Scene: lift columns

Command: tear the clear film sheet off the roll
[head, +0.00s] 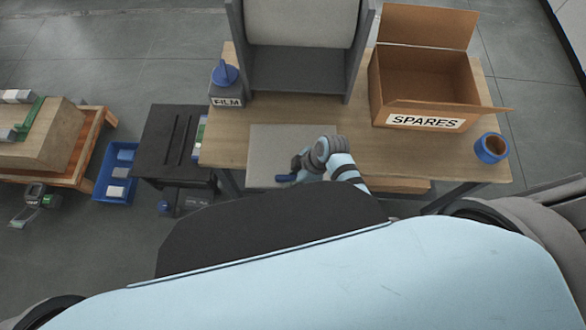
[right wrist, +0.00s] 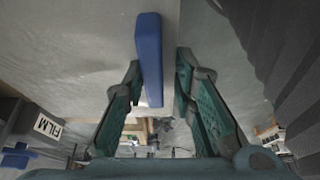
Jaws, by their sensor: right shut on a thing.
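A wide pale roll (head: 302,22) sits in a dark grey stand (head: 297,70) at the back of the wooden table. A flat pale grey sheet or mat (head: 262,146) lies at the table's front; I cannot tell whether clear film covers it. My right gripper (head: 290,176) is low over its front edge. It is shut on a blue bar (right wrist: 149,60), which stands out between the fingers in the right wrist view; its tip also shows in the head view (head: 286,178). I cannot tell whether film is joined to the bar. My left gripper is not in view.
A grey box labelled FILM with a blue knob (head: 226,75) stands left of the stand. An open SPARES carton (head: 425,122) and a blue tape roll (head: 491,148) are on the right. A black side table (head: 165,140) stands to the left.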

